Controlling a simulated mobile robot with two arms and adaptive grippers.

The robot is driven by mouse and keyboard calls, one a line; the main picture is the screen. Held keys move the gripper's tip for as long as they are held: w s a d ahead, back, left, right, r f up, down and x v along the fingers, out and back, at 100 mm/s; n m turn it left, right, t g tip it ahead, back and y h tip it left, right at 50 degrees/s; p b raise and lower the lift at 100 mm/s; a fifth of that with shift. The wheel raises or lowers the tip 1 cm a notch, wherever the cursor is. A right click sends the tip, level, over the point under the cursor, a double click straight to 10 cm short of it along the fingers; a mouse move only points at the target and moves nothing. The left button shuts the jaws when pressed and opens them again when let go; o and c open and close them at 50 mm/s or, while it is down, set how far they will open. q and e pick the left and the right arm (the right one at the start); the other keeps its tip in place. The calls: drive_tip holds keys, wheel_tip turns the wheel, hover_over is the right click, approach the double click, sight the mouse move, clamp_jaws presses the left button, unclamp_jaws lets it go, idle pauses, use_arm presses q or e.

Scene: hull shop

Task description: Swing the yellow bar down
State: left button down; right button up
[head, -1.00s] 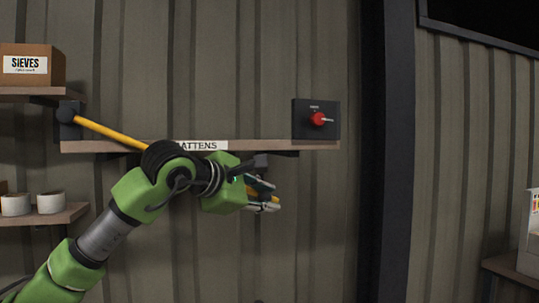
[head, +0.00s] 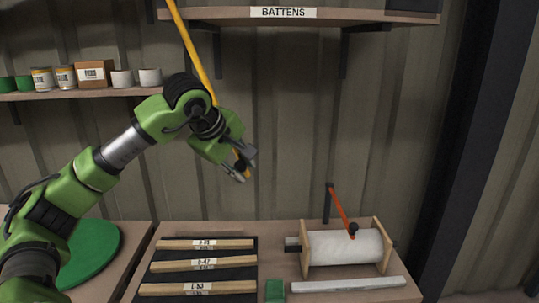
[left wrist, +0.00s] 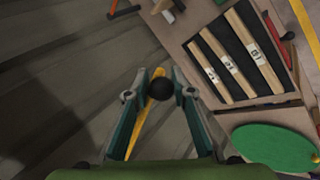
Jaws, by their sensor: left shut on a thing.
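The yellow bar (head: 190,48) comes in from the top edge of the head view and slopes steeply down to the right, passing behind my left wrist. Its upper end is out of view. My left gripper (head: 243,167) is shut on the bar near its lower end, above the bench. In the left wrist view the yellow bar (left wrist: 151,130) runs between the fingers of the left gripper (left wrist: 160,92), with a black knob (left wrist: 161,88) at its end. My right gripper is not in view.
The battens shelf (head: 345,15) is on the wall at upper right. Below, the bench has a rack of wooden strips (head: 205,265), a white roll in a wooden stand (head: 345,248) with an orange crank (head: 340,208), and a pale bar (head: 348,285). A green disc (head: 92,253) lies at left.

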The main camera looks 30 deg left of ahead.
use_arm(q)
drive_tip(key=shift+s+a+f+g+y, duration=0.2)
drive_tip(key=shift+s+a, duration=0.2)
drive_tip(key=shift+a, duration=0.2)
drive_tip(key=shift+s+a+f+g+y, duration=0.1)
drive_tip(key=shift+s+a+f, duration=0.1)
drive_tip(key=shift+s+a, duration=0.3)
drive_tip(key=shift+w+a, duration=0.15)
drive_tip(key=c, duration=1.8)
unclamp_jaws()
drive_tip(key=shift+c, duration=0.2)
drive_tip(key=v, duration=1.2)
